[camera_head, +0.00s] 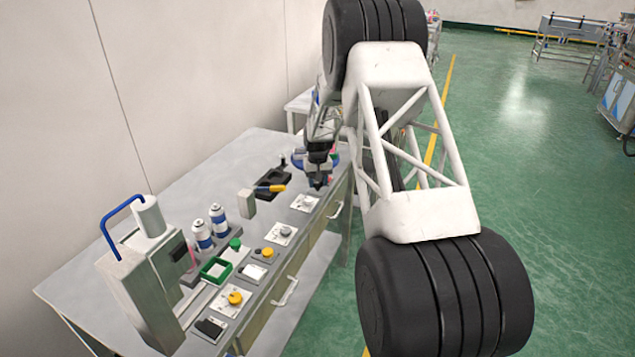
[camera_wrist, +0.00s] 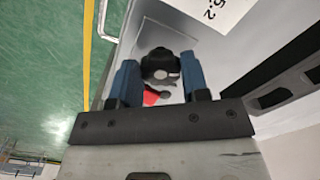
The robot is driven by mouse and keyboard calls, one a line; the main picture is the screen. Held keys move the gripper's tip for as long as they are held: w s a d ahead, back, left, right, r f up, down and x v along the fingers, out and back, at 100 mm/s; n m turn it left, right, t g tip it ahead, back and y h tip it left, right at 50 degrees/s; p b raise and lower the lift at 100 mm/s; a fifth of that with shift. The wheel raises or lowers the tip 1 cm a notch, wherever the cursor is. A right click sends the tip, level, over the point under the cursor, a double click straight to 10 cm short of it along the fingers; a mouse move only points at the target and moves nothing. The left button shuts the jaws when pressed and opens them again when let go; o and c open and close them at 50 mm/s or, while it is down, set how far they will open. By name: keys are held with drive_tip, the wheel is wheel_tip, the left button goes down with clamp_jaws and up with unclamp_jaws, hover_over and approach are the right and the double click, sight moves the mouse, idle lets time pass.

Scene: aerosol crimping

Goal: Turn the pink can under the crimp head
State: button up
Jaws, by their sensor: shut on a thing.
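The crimp machine (camera_head: 135,285) with a blue lever handle stands at the near left end of the bench. A pink can (camera_head: 189,261) shows only in part beside it, mostly hidden behind the machine body. My gripper (camera_head: 318,183) is at the far right part of the bench, well away from the can. In the wrist view its two blue fingers (camera_wrist: 160,80) are closed around a black knob-like part (camera_wrist: 160,64) above a pale plate. A small red part (camera_wrist: 152,97) shows between the fingers. The exact shape of the held part is unclear.
Two white-and-blue cans (camera_head: 211,228) stand behind a green frame (camera_head: 216,270). Panels with yellow knobs (camera_head: 235,297) line the bench's front edge. A black tray (camera_head: 272,181) and a yellow-handled tool (camera_head: 270,188) lie near my gripper. The grey bench top (camera_head: 205,170) is clear toward the wall.

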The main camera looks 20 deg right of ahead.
sight(319, 183)
drive_tip(key=n, duration=0.6)
drive_tip(key=shift+d, duration=0.1)
drive_tip(key=n, duration=0.6)
drive_tip(key=shift+w+d+n, duration=0.1)
drive_tip(key=shift+n, duration=0.3)
drive_tip(key=o, duration=0.9)
drive_tip(key=shift+o, duration=0.2)
drive_tip(key=shift+r, duration=0.1)
drive_tip(key=shift+r, duration=3.8)
